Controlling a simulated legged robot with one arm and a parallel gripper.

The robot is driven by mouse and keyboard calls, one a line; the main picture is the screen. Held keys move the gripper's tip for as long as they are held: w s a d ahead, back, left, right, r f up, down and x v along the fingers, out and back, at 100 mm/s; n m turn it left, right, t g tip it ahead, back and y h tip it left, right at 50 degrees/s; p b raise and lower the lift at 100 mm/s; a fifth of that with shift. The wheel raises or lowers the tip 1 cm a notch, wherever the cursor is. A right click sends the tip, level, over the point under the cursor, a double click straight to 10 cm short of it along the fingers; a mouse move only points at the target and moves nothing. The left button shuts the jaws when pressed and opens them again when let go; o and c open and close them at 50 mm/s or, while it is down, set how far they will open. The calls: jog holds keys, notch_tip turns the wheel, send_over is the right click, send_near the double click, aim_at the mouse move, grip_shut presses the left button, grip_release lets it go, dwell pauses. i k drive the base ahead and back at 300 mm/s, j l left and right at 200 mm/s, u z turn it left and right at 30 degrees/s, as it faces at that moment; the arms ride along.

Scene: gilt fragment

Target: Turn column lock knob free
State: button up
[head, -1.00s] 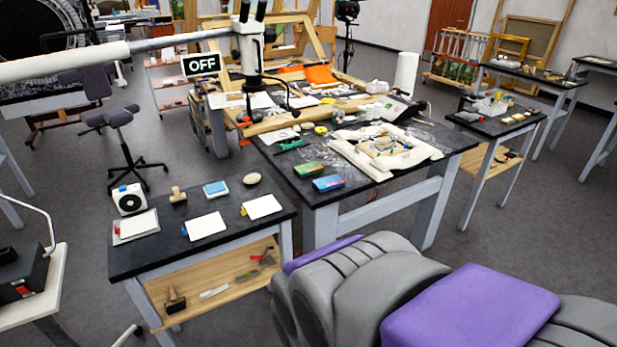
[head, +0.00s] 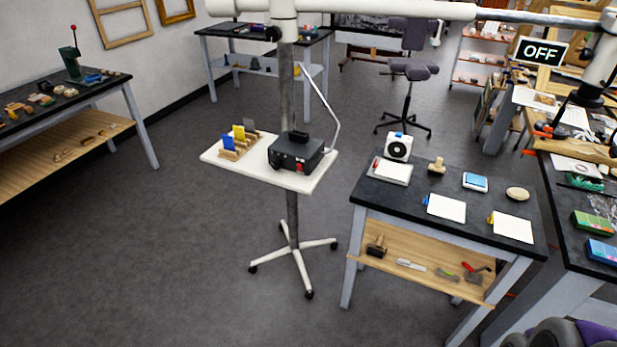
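A grey vertical column (head: 292,215) rises from a white wheeled stand left of centre. A white clamp block (head: 284,20) sits on the column at the top edge, joined to a long white horizontal boom (head: 390,10). A small dark knob (head: 273,33) shows at the left side of the clamp; it looks like the lock knob, but its setting is too small to tell. My gripper is not in view, and nothing of mine touches the column. Grey and purple parts of my own body show at the bottom right.
The stand's white tray (head: 212,154) carries a black box (head: 296,152). A black-topped table (head: 380,192) stands to its right, and a workbench (head: 20,180) is at far left. An OFF sign (head: 541,51) hangs upper right. Floor (head: 150,250) left of the stand is clear.

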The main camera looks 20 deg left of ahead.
aim_at(273, 33)
jog(key=u, duration=1.3)
